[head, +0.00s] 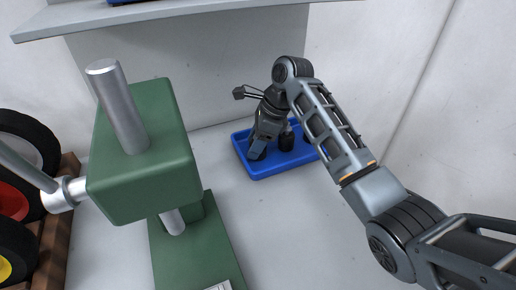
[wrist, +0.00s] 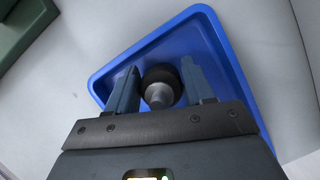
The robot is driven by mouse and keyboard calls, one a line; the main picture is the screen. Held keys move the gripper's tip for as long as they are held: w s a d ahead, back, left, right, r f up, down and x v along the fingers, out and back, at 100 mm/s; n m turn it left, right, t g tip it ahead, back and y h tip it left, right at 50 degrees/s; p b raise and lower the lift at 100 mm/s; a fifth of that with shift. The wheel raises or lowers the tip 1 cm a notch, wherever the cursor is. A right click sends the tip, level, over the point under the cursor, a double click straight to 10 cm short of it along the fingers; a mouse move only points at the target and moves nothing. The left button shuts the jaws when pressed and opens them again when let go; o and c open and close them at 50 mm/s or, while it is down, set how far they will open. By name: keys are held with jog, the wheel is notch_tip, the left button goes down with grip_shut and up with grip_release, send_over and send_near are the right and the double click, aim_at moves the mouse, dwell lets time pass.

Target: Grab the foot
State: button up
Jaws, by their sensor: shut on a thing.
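A foot with a round black base and a grey stem (wrist: 160,90) sits between my gripper's two fingers (wrist: 160,72) in the wrist view. The fingers are shut on it, one on each side. The foot is in or just over the blue tray (wrist: 106,76); I cannot tell whether it touches the tray floor. In the head view my gripper (head: 259,146) points down into the left part of the blue tray (head: 262,174), and the held foot is mostly hidden. Another dark foot (head: 286,139) stands in the tray to the right of my gripper.
A green stand (head: 145,172) with a metal rod rises left of the tray. Wheels (head: 14,200) lie in a brown crate (head: 56,220) at the far left. A grey shelf (head: 190,15) overhangs the back. The bench right of the tray is partly covered by my arm.

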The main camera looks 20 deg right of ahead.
jog(key=shift+c, duration=1)
jog(key=shift+r, duration=0.1)
jog(key=shift+r, duration=0.55)
notch_tip(320, 180, up, 3)
jog(key=shift+f, duration=0.2)
jog(key=s+d+r+p, duration=0.5)
jog(key=s+d+r, duration=0.2)
jog(key=d, duration=0.1)
jog(key=shift+s+d, duration=0.35)
jog(key=shift+s, duration=0.05)
